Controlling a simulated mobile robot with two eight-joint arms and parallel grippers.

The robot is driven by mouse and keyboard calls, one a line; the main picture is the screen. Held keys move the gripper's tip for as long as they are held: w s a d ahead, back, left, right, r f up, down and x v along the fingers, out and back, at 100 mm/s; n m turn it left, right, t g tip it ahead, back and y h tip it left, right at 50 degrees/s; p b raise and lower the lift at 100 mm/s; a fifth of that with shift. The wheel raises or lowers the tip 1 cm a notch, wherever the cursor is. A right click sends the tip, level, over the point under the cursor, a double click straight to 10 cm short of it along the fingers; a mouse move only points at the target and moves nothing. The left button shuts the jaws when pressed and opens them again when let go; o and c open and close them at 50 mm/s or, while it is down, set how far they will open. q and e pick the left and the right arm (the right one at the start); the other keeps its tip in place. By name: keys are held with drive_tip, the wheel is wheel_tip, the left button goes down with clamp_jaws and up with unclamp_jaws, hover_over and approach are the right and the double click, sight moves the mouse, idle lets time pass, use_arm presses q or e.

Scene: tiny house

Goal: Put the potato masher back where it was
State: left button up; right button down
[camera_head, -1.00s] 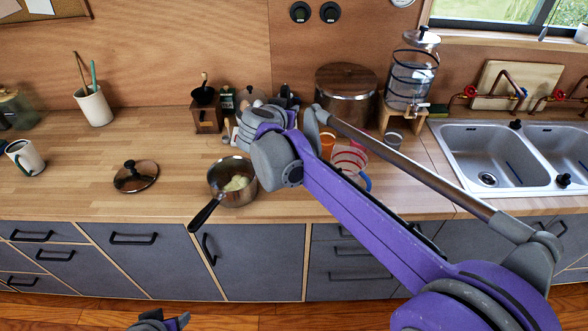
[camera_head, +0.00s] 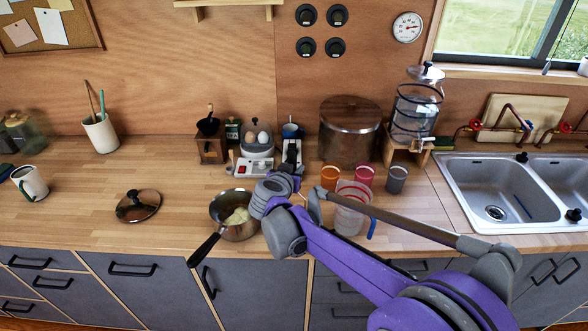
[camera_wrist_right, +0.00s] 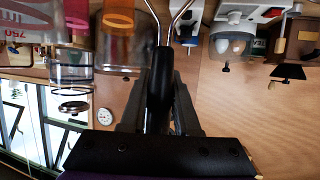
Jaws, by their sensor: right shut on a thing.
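My right gripper (camera_head: 290,160) is in the middle of the head view, above the back of the counter. It is shut on the potato masher. In the right wrist view the masher's black handle (camera_wrist_right: 160,85) stands between the fingers, and its metal wires run out of the top of the picture. The masher's head is out of that view, and my arm hides most of the masher in the head view. The saucepan (camera_head: 237,222), with pale yellow pieces in it, stands left of my right wrist at the counter's front. My left gripper is not in view.
An egg cooker (camera_head: 258,140) and a coffee grinder (camera_head: 210,145) stand behind the saucepan. A measuring jug (camera_head: 350,215) and coloured cups (camera_head: 365,176) are right of my gripper. A large pot (camera_head: 349,130) stands behind. A lid (camera_head: 138,206) lies left, with clear counter around it.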

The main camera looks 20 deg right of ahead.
drive_tip(key=shift+f, duration=0.2)
drive_tip(key=c, duration=0.6)
unclamp_jaws()
drive_tip(key=shift+r, duration=0.1)
drive_tip(key=shift+c, duration=0.2)
